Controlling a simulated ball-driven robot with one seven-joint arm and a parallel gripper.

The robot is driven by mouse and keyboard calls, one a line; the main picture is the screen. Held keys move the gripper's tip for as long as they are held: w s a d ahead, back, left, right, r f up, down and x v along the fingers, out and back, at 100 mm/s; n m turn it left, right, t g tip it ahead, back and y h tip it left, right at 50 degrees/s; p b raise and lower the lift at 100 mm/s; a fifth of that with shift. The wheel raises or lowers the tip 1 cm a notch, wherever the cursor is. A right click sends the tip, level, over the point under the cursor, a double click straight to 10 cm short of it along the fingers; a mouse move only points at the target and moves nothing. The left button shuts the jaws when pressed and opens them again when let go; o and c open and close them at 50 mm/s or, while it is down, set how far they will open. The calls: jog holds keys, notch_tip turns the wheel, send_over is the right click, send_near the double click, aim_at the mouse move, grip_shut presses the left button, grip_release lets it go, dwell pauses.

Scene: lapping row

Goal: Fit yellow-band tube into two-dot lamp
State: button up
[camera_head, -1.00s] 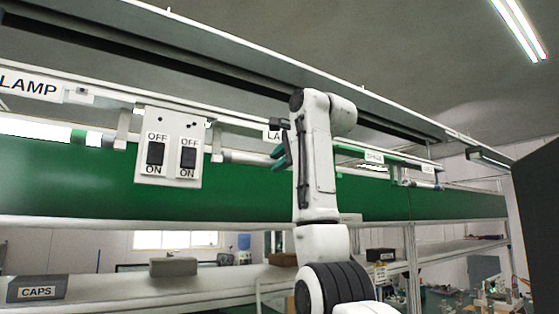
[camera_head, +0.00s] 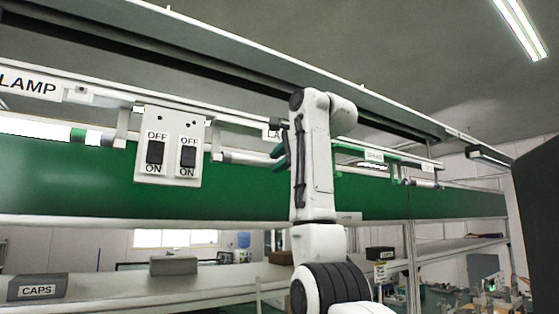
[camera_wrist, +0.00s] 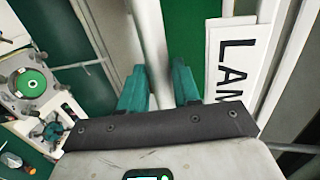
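My gripper (camera_wrist: 160,88) has two teal fingers, one on each side of a pale white tube (camera_wrist: 153,40). The tube fills the gap between them, and they look closed on it. In the head view my gripper (camera_head: 280,152) is partly behind my arm, at the right end of the visible stretch of pale tube (camera_head: 245,158). This stretch lies level under a lamp rail, with a grey end near a bracket (camera_head: 217,140). I cannot see a yellow band. The dots marking a lamp are too small to tell; a lamp label (camera_head: 272,135) is mostly hidden by my arm.
A switch panel (camera_head: 172,178) with two OFF/ON switches hangs left of my gripper. A green panel (camera_head: 80,190) lies behind. A CAPS box (camera_head: 38,287) stands on the lower shelf.

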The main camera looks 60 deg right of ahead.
jog(key=o, duration=0.5)
jog(key=shift+c, duration=0.2)
jog(key=b+v, duration=0.3)
jog(key=v, duration=0.7)
jog(key=shift+s+a+b, duration=0.15)
jog(key=shift+s+b, duration=0.2)
jog(key=shift+b, duration=0.05)
jog(key=shift+w, duration=0.1)
